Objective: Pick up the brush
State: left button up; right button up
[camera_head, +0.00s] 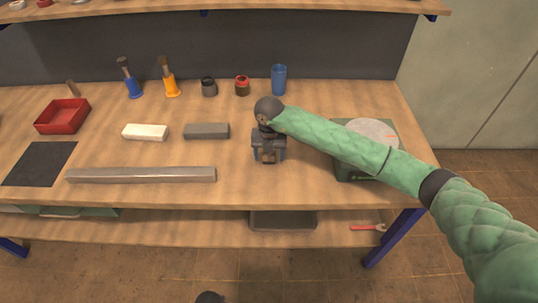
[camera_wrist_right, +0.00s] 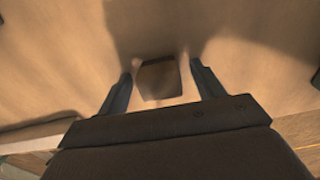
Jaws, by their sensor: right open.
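My right gripper (camera_head: 269,160) is over the middle of the workbench, pointing down, with its fingers apart. A small brown block-like thing (camera_head: 268,156) shows between the fingers. In the right wrist view the same brown thing (camera_wrist_right: 160,80) lies between the open fingertips (camera_wrist_right: 162,82), with gaps on both sides. I cannot tell whether it is the brush, as the gripper hides part of it. Two brush-like things stand at the back left, one with a blue base (camera_head: 133,88) and one with a yellow base (camera_head: 170,86). My left gripper is not in view.
A grey block (camera_head: 206,131), a white block (camera_head: 145,132) and a long metal bar (camera_head: 140,175) lie left of the gripper. A red box (camera_head: 62,117) stands at far left. A blue cup (camera_head: 279,79) is behind; a green scale (camera_head: 352,173) is right, under my forearm.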

aim_at(269, 154)
jog(key=shift+f, duration=0.15)
jog(key=c, duration=1.1)
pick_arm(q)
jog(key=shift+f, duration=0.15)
pick_arm(e)
jog(key=shift+o, duration=0.2)
